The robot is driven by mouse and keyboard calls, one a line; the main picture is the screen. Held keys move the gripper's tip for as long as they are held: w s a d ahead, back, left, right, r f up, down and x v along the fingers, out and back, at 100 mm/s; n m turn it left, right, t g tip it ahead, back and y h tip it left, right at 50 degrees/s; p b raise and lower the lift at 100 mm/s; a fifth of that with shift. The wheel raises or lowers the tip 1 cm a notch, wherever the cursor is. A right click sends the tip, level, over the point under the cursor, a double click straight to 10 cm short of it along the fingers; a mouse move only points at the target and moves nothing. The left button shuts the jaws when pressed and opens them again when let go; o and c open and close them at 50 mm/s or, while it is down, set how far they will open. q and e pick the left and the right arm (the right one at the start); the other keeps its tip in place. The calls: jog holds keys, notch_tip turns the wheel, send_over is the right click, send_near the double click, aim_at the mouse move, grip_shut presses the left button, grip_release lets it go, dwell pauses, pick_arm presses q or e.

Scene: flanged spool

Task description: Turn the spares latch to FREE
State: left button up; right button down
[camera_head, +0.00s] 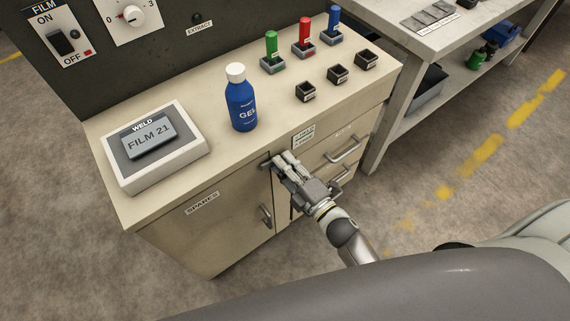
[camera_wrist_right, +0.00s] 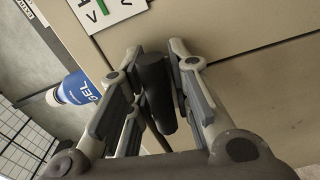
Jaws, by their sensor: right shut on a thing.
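The spares latch is a dark grey handle at the top right corner of the cabinet door labelled SPARES (camera_head: 202,203). In the head view its end (camera_head: 265,164) shows just left of my right gripper (camera_head: 281,160), and the fingers hide the rest. In the right wrist view the dark latch handle (camera_wrist_right: 156,88) lies between the two fingers of my right gripper (camera_wrist_right: 160,62), which is shut on it. My left gripper is out of view.
A blue GEL bottle (camera_head: 241,104) stands on the bench top near the front edge. A WELD display box reading FILM 21 (camera_head: 150,141) stands at left. A door handle (camera_head: 266,216) and drawer handles (camera_head: 343,150) stick out near my right gripper.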

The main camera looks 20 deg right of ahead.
jog(key=shift+m, duration=0.3)
jog(key=m+p, duration=0.2)
jog(key=m, duration=0.1)
jog(key=shift+m, duration=0.3)
jog(key=m+p, duration=0.2)
jog(key=m, duration=0.2)
jog(key=shift+m, duration=0.3)
jog(key=m+p, duration=0.1)
jog(key=m, duration=0.3)
jog(key=shift+m, duration=0.3)
jog(key=shift+m+p, duration=0.45)
jog(key=shift+m, duration=1.85)
jog(key=c, duration=1.4)
grip_release()
jog(key=shift+s, duration=0.1)
